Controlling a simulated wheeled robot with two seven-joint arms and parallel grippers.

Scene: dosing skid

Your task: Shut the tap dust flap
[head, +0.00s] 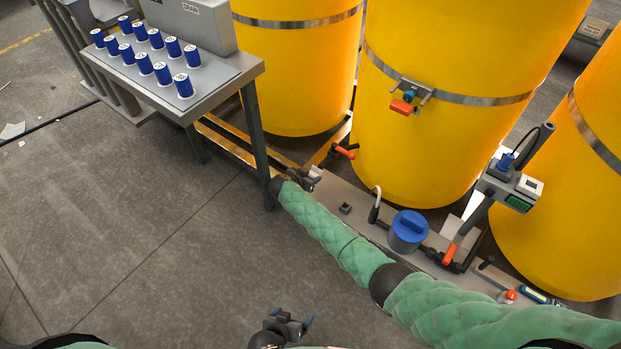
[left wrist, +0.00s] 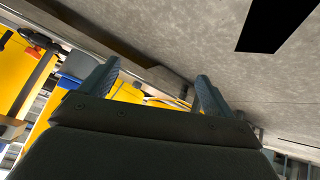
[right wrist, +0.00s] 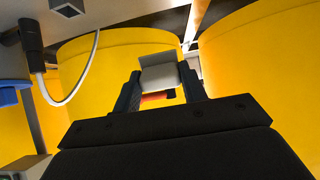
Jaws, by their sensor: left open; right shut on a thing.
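My right gripper (head: 309,178) reaches to the low frame at the foot of the yellow tanks. It is shut on a small pale grey piece (right wrist: 158,75), which looks like the tap dust flap; the right wrist view shows it between the fingers. A red-orange part (right wrist: 157,97) shows just behind it. In the head view only a pale bit of the piece shows beside the fingers, and its angle is hard to tell. A red tap handle (head: 345,151) sits just right of this gripper. My left gripper (head: 290,327) is open and empty over bare floor, at the bottom of the head view.
A grey bench (head: 222,85) with several blue-capped bottles stands at the left; its leg is close to my right gripper. A blue-lidded pot (head: 408,232) and a white curved hose (head: 377,190) are beside my right arm. The floor at lower left is clear.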

